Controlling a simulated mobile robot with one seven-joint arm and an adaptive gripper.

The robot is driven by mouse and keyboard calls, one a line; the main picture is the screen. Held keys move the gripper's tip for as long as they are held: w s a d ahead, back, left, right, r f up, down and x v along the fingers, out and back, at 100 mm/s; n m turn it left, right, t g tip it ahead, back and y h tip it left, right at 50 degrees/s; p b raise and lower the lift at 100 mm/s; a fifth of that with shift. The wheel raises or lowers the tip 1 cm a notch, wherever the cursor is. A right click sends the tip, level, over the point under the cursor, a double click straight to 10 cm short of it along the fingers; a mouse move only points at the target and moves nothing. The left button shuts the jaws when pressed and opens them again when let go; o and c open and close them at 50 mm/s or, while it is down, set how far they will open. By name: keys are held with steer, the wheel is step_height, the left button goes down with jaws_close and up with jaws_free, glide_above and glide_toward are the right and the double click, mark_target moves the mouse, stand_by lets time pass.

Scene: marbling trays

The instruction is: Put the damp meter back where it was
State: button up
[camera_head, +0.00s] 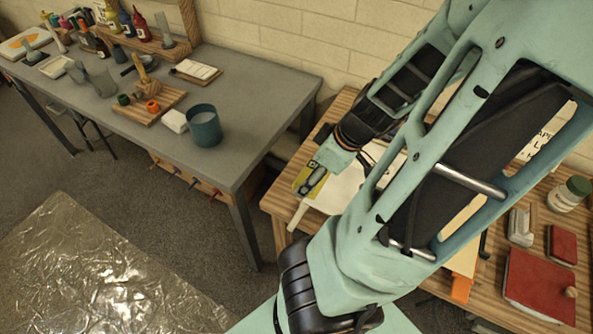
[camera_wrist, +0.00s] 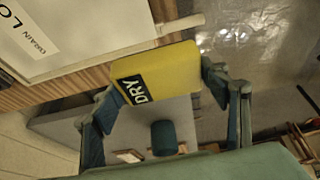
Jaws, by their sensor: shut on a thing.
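The damp meter (camera_wrist: 165,66) is a yellow block with a dark "DRY" label, and it sits between the fingers of my gripper (camera_wrist: 163,88) in the wrist view. My gripper is shut on it. In the head view my gripper (camera_head: 318,172) is over the left part of the wooden table, and the yellow of the damp meter (camera_head: 303,180) shows at its tip. The gap between the meter and the tabletop is hard to judge. My arm hides much of the wooden table.
A white board (camera_head: 345,192) lies beneath my gripper; its "GRAIN" label (camera_wrist: 42,44) shows in the wrist view. A grey table (camera_head: 255,100) with a teal cup (camera_head: 204,128) stands to the left. A red book (camera_head: 538,287) and a jar (camera_head: 570,194) are at right.

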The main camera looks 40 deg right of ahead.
steer(key=w+d+f+b, duration=0.3)
steer(key=w+f+b, duration=0.1)
steer(key=w, duration=0.4)
glide_toward(292, 172)
steer(key=shift+w+a+f+b, duration=0.45)
steer(key=shift+w+a+f, duration=0.15)
steer(key=shift+w+f, duration=0.15)
steer(key=shift+w+d+f, duration=0.15)
steer(key=shift+w+f, duration=0.25)
steer(key=shift+f, duration=1.55)
steer(key=shift+f, duration=0.1)
steer(key=o, duration=0.6)
steer(key=shift+b, duration=0.3)
steer(key=o, duration=0.4)
